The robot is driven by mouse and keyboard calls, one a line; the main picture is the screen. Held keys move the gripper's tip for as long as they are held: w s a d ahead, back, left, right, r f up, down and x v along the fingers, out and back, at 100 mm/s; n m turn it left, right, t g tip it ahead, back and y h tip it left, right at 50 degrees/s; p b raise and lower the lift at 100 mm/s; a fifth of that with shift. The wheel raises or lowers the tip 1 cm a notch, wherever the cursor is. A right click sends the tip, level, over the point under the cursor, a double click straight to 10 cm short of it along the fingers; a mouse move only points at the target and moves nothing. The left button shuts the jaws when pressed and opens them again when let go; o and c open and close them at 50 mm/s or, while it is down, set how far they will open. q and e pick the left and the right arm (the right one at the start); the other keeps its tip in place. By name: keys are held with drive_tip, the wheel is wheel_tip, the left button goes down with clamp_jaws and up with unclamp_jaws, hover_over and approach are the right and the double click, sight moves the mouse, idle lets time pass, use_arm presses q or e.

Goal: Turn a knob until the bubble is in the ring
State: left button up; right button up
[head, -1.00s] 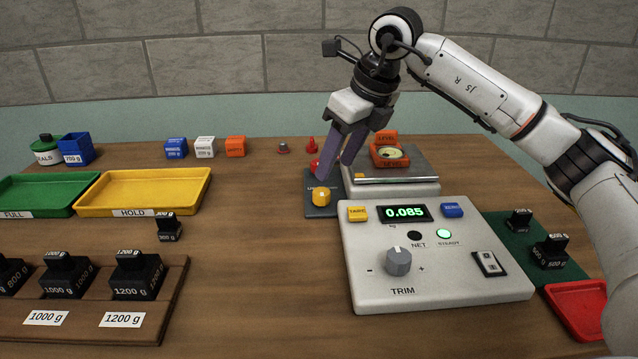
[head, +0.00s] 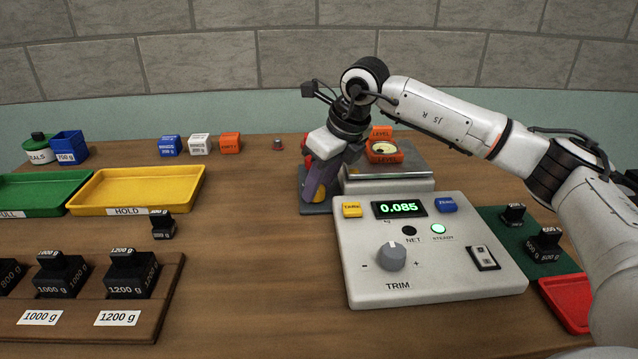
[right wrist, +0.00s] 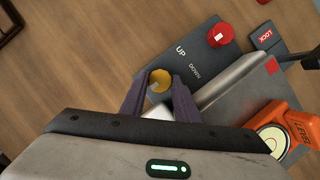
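A yellow knob (right wrist: 160,80) sits on a dark base plate (right wrist: 195,62) marked UP and DOWN. My right gripper (right wrist: 158,84) points down with its two purple fingers on either side of this knob; they look a little apart from it. In the head view the right gripper (head: 318,192) hides most of the yellow knob (head: 318,194). A red knob (right wrist: 220,35) stands farther along the plate. The orange level (head: 384,152) rests on the scale's metal pan (head: 405,168); its round vial (right wrist: 272,141) is partly cut off in the wrist view. The bubble's place in the ring cannot be told. My left gripper is out of view.
The scale body (head: 440,285) reads 0.085 and bears a grey TRIM knob (head: 391,256). Yellow (head: 190,178) and green trays lie left, a weight rack (head: 160,300) front left, a red tray (head: 568,303) right. The wood between rack and scale is mostly clear.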

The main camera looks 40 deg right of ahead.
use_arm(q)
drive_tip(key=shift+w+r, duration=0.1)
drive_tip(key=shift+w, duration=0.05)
use_arm(e)
drive_tip(key=c, duration=0.3)
drive_tip(key=shift+n, duration=0.3)
drive_tip(key=n+y+p, duration=0.1)
drive_tip(key=n, duration=0.1)
drive_tip(key=shift+d+r+n+p, duration=0.1)
drive_tip(key=shift+d+n+p, duration=0.05)
drive_tip(key=shift+n+p, duration=0.2)
drive_tip(key=shift+w+n+g+y+p, duration=0.1)
drive_tip(key=shift+n+g+y+p, duration=0.45)
drive_tip(key=shift+n, duration=0.7)
drive_tip(key=shift+d+n+y+p, duration=0.1)
drive_tip(key=shift+n+y+p, duration=0.15)
drive_tip(key=shift+n+p, duration=0.7)
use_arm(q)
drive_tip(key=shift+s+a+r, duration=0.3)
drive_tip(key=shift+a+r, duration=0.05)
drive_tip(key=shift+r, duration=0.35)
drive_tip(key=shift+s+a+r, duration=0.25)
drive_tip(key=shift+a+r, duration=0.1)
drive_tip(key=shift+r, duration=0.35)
use_arm(e)
drive_tip(key=shift+w+n+g, duration=0.15)
drive_tip(key=shift+n+g, duration=0.3)
drive_tip(key=shift+n, duration=0.7)
drive_tip(key=o, duration=1)
